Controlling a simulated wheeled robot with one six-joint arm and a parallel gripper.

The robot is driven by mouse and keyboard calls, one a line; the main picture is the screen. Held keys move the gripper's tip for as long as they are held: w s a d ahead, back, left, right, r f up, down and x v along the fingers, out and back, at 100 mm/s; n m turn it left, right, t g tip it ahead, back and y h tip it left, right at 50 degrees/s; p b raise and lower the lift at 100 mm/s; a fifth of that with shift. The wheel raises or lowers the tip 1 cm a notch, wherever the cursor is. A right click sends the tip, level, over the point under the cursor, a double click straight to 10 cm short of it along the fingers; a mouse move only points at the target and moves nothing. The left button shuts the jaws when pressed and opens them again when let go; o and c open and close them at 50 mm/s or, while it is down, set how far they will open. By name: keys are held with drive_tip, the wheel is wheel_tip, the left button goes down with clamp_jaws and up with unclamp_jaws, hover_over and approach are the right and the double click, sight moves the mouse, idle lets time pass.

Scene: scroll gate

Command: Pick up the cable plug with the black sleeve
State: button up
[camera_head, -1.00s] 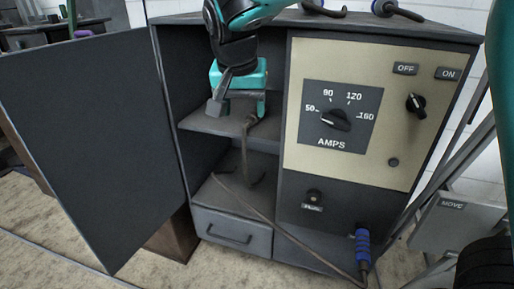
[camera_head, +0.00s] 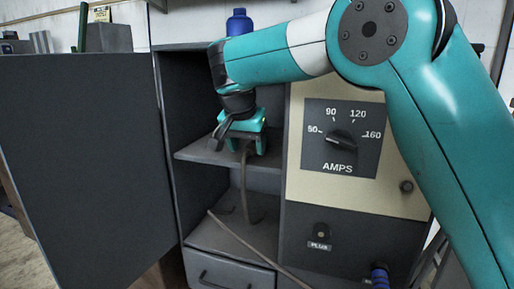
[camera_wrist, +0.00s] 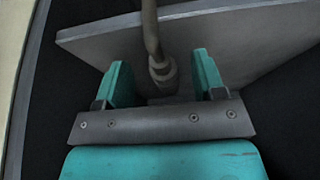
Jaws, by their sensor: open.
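My gripper (camera_head: 241,138) is inside the open cabinet at the upper shelf (camera_head: 195,150), pointing down. In the wrist view its two teal fingers (camera_wrist: 161,66) stand apart. A grey-brown cable (camera_wrist: 150,25) with a thicker grey end piece (camera_wrist: 163,72) lies between them, with gaps showing on both sides. No black sleeve can be made out on it; the gripper hides much of this end in the head view. There the cable (camera_head: 244,180) hangs down over the shelf edge. A blue-sleeved plug (camera_head: 380,275) is at the lower right.
The open dark door (camera_head: 85,160) bounds the left. A drawer (camera_head: 228,272) is below, and a blue bottle (camera_head: 239,22) stands on top.

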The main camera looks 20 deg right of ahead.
sight(253, 142)
drive_tip(key=w+d+b, duration=0.1)
drive_tip(key=w+d+f, duration=0.1)
drive_tip(key=w, duration=0.1)
drive_tip(key=shift+w+d+f+b, duration=0.15)
drive_tip(key=shift+w+d+b, duration=0.05)
drive_tip(key=shift+d+b, duration=0.15)
clamp_jaws()
